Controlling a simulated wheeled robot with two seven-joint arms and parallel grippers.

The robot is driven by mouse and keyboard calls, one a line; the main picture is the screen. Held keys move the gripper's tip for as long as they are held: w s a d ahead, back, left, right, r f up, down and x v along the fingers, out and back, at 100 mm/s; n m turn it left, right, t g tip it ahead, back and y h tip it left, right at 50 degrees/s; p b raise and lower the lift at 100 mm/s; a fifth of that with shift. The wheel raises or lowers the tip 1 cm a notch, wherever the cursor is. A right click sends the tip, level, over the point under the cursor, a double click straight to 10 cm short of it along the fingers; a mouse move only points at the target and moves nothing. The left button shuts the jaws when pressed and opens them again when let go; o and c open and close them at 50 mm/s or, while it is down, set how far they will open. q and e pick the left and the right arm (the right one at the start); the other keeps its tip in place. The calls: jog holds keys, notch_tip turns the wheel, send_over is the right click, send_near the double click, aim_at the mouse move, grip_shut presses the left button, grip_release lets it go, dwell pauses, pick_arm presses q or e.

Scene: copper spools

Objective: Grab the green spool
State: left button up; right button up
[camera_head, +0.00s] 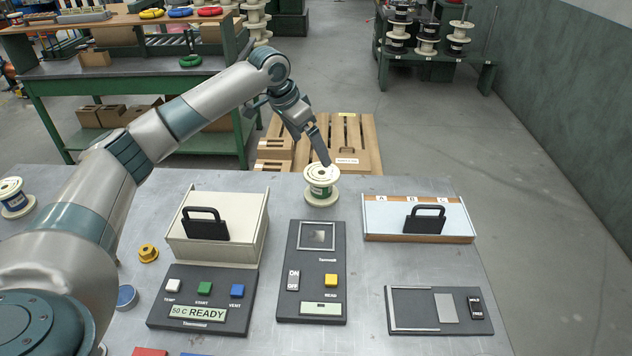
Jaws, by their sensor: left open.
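The green spool (322,190) stands upright at the back middle of the grey table. It has cream flanges and a dark green band around its core. My left arm reaches in from the left across the table, and my left gripper (322,150) points down at the spool's top flange. The fingertips are at or just above the flange; I cannot tell whether they touch it. The fingers overlap in this view, and the gripper is open. My right gripper is not in view.
A blue-banded spool (17,200) stands at the left edge. A cream box with a black handle (238,225) is left of the green spool, and a white-lidded box (385,218) is to its right. A dark panel (312,255) lies in front.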

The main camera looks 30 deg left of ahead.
aim_at(322, 173)
pick_arm(q)
jog(key=p+x, duration=0.3)
jog(key=x, duration=0.8)
jog(key=shift+w+p, duration=0.15)
jog(key=shift+p, duration=0.15)
jog(key=shift+w+d+f, duration=0.1)
jog(key=shift+w+f, duration=0.1)
jog(key=shift+f, duration=0.4)
jog(key=shift+w+f+p, duration=0.2)
jog(key=shift+f+p, duration=0.4)
jog(key=shift+p, duration=0.1)
jog(key=x, duration=0.1)
jog(key=p+x, duration=0.1)
jog(key=shift+w+f, duration=0.2)
jog(key=shift+f, duration=0.15)
jog(key=shift+w+f, duration=0.2)
jog(key=shift+f, duration=0.35)
